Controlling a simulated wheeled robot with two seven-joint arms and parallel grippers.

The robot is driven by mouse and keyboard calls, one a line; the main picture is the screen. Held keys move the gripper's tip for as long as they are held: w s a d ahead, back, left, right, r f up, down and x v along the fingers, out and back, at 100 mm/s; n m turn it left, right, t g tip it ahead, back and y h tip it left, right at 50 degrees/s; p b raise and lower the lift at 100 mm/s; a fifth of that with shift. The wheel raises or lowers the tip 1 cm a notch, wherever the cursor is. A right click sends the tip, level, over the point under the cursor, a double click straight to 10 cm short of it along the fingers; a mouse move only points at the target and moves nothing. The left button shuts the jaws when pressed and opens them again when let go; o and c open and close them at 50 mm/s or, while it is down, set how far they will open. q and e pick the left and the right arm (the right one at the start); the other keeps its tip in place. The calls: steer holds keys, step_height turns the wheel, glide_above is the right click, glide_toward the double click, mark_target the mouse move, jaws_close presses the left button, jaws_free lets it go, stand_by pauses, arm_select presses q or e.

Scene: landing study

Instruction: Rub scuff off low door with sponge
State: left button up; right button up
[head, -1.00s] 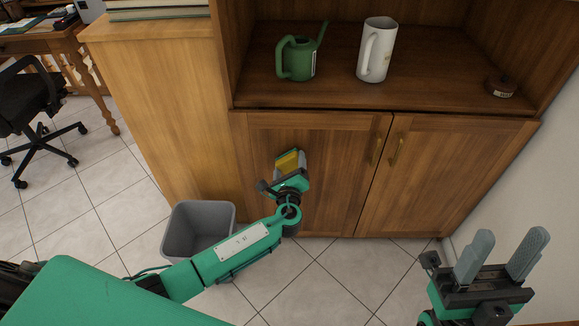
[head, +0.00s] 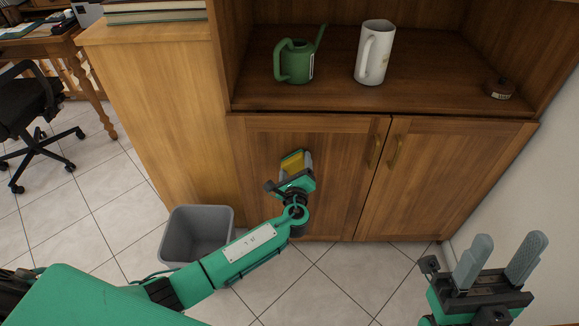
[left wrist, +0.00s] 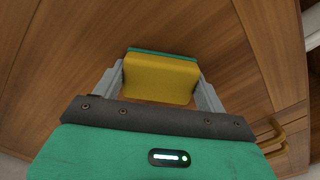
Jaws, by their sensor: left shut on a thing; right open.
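The sponge (head: 292,161) is yellow with a green layer on its far side, seen in the left wrist view (left wrist: 160,80). My left gripper (head: 296,163) is shut on it, a finger on each side. It holds the sponge at the left low door (head: 340,190), in the door's upper middle part. I cannot tell whether the sponge touches the wood. No scuff shows on the door; the gripper and sponge hide part of it. My right gripper (head: 499,262) is open and empty at the lower right, away from the cabinet.
A green watering can (head: 295,62), a white pitcher (head: 374,54) and a small brown round object (head: 499,88) stand on the shelf above the doors. A grey bin (head: 197,236) stands on the floor beside my left arm. The right door (head: 440,180) has clear floor before it.

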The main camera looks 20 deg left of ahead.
arm_select(q)
steer(key=shift+w+d, duration=0.2)
steer(key=shift+d, duration=0.6)
steer(key=shift+w, duration=0.15)
steer(key=shift+s+a+r+p, duration=0.1)
steer(key=shift+s+a+p, duration=0.1)
steer(key=shift+a, duration=0.85)
steer(key=shift+s+a+r+p, duration=0.1)
steer(key=shift+s+a, duration=0.1)
steer(key=shift+a, duration=0.8)
steer(key=shift+s+p, duration=0.3)
steer(key=shift+s, duration=0.25)
steer(key=shift+d+p+v, duration=0.15)
steer(key=shift+p+v, duration=0.15)
steer(key=shift+v, duration=0.95)
steer(key=shift+d+p+v, duration=0.1)
steer(key=shift+p+v, duration=0.15)
steer(key=shift+v, duration=1)
steer(key=shift+f, duration=0.2)
steer(key=shift+p+v, duration=0.35)
steer(key=shift+v, duration=1.1)
